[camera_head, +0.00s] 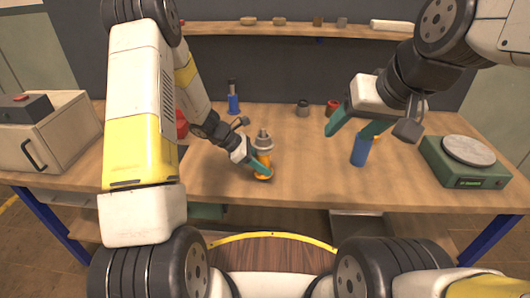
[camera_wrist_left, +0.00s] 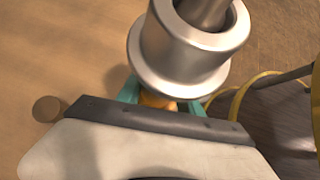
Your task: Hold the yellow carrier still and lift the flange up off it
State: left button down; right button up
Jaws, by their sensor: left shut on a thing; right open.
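The yellow carrier (camera_head: 264,160) stands upright on the workbench near its front edge. The silver flange (camera_head: 264,140) sits on top of the carrier, and a grey stem sticks up from it. In the left wrist view the flange (camera_wrist_left: 185,50) is large and hides most of the carrier (camera_wrist_left: 158,102). My left gripper (camera_head: 262,170) is shut on the carrier, below the flange; its teal fingers show on both sides in the left wrist view. My right gripper (camera_head: 352,130) is open and empty, above the bench to the right of the flange, near a blue cylinder.
The blue cylinder (camera_head: 360,150) stands below my right gripper. A green scale (camera_head: 465,162) is at the right, a box with a handle (camera_head: 45,135) at the left. A blue bottle (camera_head: 233,104), a grey jar (camera_head: 303,108) and a red jar (camera_head: 332,107) stand at the back. The middle bench is clear.

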pick_arm(q)
jog(key=shift+w+d+f, duration=0.1)
jog(key=shift+w+f, duration=0.3)
jog(key=shift+w, duration=1.3)
jog(key=shift+w+d+f, duration=0.1)
jog(key=shift+w+f, duration=0.35)
jog(key=shift+w, duration=1.2)
jog(key=shift+w+d+f, duration=0.1)
jog(key=shift+w+f, duration=0.3)
jog(key=shift+w, duration=1.3)
jog(key=shift+a+f, duration=0.1)
jog(key=shift+f, duration=0.3)
jog(key=c, duration=0.8)
grip_release()
jog(key=shift+o, duration=0.2)
jog(key=shift+f, duration=0.1)
jog(key=shift+c, duration=0.5)
jog(key=c, duration=1.1)
